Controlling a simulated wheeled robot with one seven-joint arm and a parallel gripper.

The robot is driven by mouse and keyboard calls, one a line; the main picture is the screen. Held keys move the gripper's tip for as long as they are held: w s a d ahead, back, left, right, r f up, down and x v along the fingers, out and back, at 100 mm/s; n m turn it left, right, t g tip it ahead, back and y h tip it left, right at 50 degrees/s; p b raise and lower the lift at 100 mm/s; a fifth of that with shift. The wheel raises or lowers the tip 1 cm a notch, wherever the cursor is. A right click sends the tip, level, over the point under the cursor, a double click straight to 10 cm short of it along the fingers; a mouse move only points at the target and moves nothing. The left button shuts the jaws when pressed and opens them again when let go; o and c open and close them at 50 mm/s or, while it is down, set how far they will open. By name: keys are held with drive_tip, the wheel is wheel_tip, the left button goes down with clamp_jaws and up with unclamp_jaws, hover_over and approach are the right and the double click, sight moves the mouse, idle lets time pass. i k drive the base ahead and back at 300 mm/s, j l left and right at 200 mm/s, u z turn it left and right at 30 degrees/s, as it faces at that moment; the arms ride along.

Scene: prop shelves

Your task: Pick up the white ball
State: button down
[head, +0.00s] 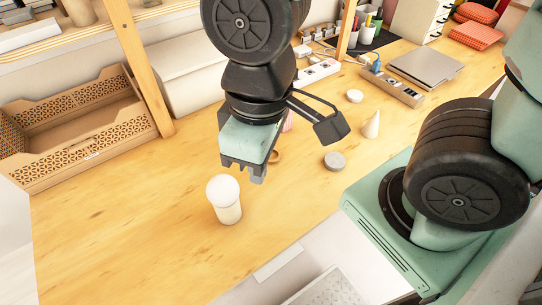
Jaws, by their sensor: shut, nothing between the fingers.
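A white ball (223,188) rests on top of a short pale cylinder (230,214) on the wooden table. The ball is apart from my gripper. My gripper (243,172) hangs just behind and a little to the right of the ball in the head view, pointing down. Its fingers are shut and empty. How high the fingertips are above the table is hard to tell.
A wooden crate (70,165) stands at the left, beside a wooden post (140,65). A grey disc (334,161), a white cone (371,125) and a power strip (317,72) lie to the right. The table's front left (110,240) is clear.

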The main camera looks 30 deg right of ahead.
sight(222, 191)
drive_tip(key=z, duration=0.95)
drive_tip(key=k+j+z, duration=0.3)
drive_tip(key=j, duration=0.15)
drive_tip(key=k+j+z, duration=0.3)
drive_tip(key=i+j, duration=0.1)
drive_tip(key=j, duration=0.05)
